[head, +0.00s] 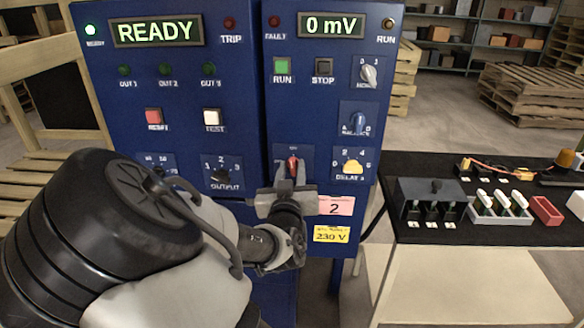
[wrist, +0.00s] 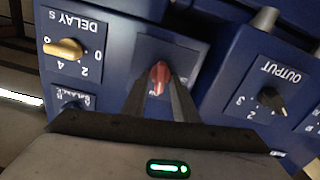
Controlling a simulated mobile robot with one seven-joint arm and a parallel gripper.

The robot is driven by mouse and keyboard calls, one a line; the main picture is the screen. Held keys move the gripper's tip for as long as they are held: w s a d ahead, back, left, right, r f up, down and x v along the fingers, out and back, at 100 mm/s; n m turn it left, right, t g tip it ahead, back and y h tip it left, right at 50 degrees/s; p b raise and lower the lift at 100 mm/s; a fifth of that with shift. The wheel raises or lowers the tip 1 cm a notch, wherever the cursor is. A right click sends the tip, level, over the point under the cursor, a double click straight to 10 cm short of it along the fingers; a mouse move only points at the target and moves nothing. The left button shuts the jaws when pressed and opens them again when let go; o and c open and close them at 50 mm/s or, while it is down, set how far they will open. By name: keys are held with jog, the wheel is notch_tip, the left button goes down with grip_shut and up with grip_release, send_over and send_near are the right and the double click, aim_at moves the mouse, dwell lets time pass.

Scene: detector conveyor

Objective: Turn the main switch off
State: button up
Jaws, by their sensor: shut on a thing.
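The main switch is a red rotary handle (head: 293,166) low on the right-hand blue panel, on a small square plate. In the wrist view the red handle (wrist: 160,78) stands between the two fingertips. My gripper (head: 292,178) reaches up to it from below, its fingers closed on the handle's sides. It also shows in the wrist view (wrist: 160,88). The fingers hide much of the plate, so its markings cannot be read. In the head view the handle points roughly upright. The panel's displays (head: 156,32) read READY and 0 mV.
A yellow DELAY knob (head: 352,167) and a black OUTPUT knob (head: 222,175) flank the switch. Above are RUN (head: 282,68) and STOP (head: 323,68) buttons. A black-topped table (head: 480,240) with small parts stands right. Pallets and shelves are behind.

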jog(key=n+p, duration=0.3)
jog(key=n, duration=0.2)
jog(key=shift+a, duration=0.1)
jog(key=n+p, duration=0.2)
jog(key=n, duration=0.2)
jog(key=shift+f+n, duration=0.1)
jog(key=shift+n, duration=0.3)
jog(key=n+p, duration=0.1)
jog(key=n, duration=0.5)
jog(key=shift+a+f+p, duration=0.1)
jog(key=shift+f+p, duration=0.1)
jog(key=shift+p, duration=0.2)
jog(key=shift+n, duration=0.3)
jog(key=o, duration=0.7)
jog(key=shift+c, duration=0.2)
jog(key=shift+s, duration=0.1)
jog(key=s+p, duration=0.4)
jog(key=s, duration=1.3)
jog(key=shift+a, duration=0.3)
